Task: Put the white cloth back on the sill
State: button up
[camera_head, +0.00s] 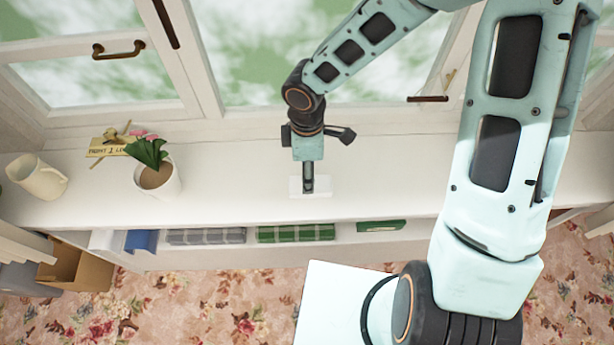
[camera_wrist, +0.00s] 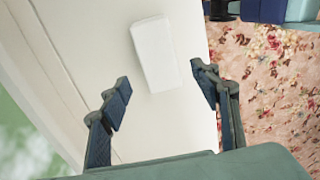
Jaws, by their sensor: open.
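The white cloth (camera_head: 323,187) is a small, flat, pale rectangle lying on the white sill (camera_head: 400,180), near its front edge. It also shows in the wrist view (camera_wrist: 156,53), flat on the sill just beyond my fingertips. My gripper (camera_head: 308,188) points down over the cloth and hides part of it in the head view. In the wrist view my gripper (camera_wrist: 161,82) is open, with its two fingers spread wide and nothing between them. I cannot tell how high the fingertips are above the sill.
Window frames (camera_head: 205,60) with handles rise behind. A shelf with folded cloths (camera_head: 296,233) is below. The sill right of the cloth is clear.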

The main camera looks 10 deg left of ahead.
notch_tip(320, 180, up, 5)
jog(key=shift+f+p, duration=0.1)
jog(key=shift+p, duration=0.2)
dwell(0.4)
